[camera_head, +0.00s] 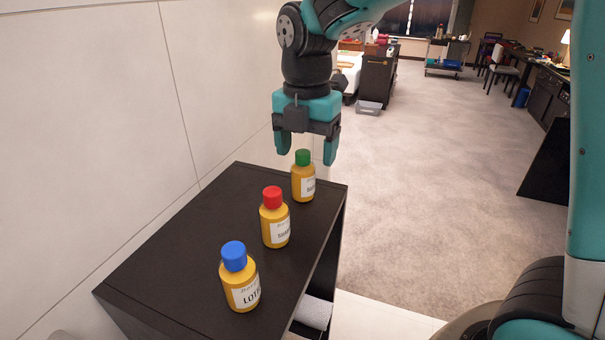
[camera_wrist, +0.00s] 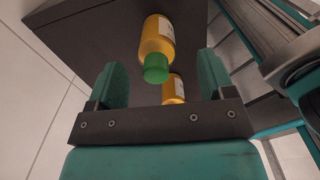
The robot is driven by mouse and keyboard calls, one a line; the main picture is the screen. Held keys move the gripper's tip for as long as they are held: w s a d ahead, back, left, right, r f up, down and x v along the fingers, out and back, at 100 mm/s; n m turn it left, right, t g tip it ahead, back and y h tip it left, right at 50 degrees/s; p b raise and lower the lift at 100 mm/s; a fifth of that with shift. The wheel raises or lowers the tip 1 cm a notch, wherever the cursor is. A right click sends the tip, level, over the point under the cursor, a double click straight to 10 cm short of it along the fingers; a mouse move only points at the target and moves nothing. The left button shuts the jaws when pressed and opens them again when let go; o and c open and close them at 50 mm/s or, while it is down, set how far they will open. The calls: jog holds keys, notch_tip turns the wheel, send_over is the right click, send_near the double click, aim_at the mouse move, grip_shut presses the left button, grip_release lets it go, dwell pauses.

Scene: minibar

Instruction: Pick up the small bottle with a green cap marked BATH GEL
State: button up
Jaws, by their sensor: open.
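The bottle with the green cap (camera_head: 303,180) is small and yellow with a white label, and stands upright near the far end of the dark cabinet top (camera_head: 180,240). Its label text is too small to read. My gripper (camera_head: 307,153) is open and points down above it, with the fingers on either side of the cap's line and slightly higher. In the wrist view the green-capped bottle (camera_wrist: 157,45) shows between and beyond the open fingers of my gripper (camera_wrist: 160,82). Nothing is held.
A red-capped bottle (camera_head: 275,220) and a blue-capped bottle (camera_head: 239,280) marked LOT stand nearer on the same top. A wall (camera_head: 90,120) runs along the left. A white rolled item (camera_head: 314,312) lies in the open shelf below.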

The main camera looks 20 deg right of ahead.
aim_at(302, 164)
jog(key=shift+a+f+p, duration=0.15)
jog(key=shift+f+p, duration=0.3)
jog(key=shift+f, duration=0.75)
jog(key=shift+a+f+p, duration=0.15)
jog(key=shift+f+p, duration=0.25)
jog(key=shift+f, duration=0.75)
jog(key=c, duration=1)
jog(key=shift+w+r, duration=0.1)
jog(key=shift+r, duration=0.05)
